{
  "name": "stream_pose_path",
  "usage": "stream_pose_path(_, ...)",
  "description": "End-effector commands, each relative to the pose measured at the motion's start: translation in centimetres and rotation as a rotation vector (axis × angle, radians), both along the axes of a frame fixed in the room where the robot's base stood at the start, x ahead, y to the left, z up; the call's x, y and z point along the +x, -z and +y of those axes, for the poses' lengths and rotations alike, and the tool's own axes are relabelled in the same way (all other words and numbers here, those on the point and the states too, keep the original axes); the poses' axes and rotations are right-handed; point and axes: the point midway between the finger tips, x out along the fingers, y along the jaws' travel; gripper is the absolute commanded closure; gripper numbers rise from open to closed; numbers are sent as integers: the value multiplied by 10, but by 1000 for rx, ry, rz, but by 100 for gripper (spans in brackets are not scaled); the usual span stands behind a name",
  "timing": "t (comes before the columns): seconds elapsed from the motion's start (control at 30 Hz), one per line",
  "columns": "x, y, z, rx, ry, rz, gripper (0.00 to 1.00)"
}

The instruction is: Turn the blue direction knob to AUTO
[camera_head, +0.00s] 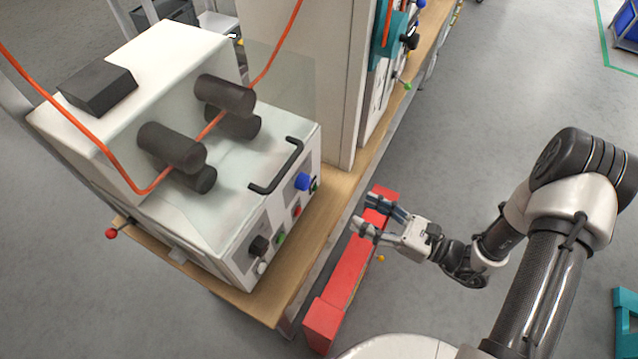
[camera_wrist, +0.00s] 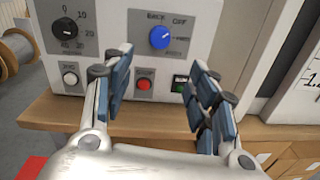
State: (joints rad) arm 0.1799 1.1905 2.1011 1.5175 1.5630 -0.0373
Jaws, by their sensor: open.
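The blue direction knob (camera_head: 302,181) is on the front panel of the white machine (camera_head: 230,262), at the panel's right end in the head view. In the wrist view the blue knob (camera_wrist: 160,37) is at the top middle, with BACK and OFF printed above it and partly readable words at its right and below. Its pointer direction is hard to make out. My gripper (camera_head: 377,219) is open and empty, apart from the panel and to its right in the head view. In the wrist view my gripper's fingers (camera_wrist: 160,85) are spread below the knob, left and right of it.
A black dial (camera_wrist: 88,35), a white button (camera_wrist: 70,78), a red button (camera_wrist: 144,85) and a green switch (camera_wrist: 180,84) share the panel. A wooden bench edge (camera_wrist: 60,108) runs below. A red beam (camera_head: 345,275) lies under my gripper. An orange cable (camera_head: 275,50) runs through rollers.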

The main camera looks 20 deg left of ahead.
Motion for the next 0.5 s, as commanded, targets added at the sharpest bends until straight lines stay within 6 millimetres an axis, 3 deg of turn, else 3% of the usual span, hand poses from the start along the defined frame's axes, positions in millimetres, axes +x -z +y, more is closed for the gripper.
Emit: stream_pose_path(0.5, 12, 0, 112, 0, -7, -2, 47)
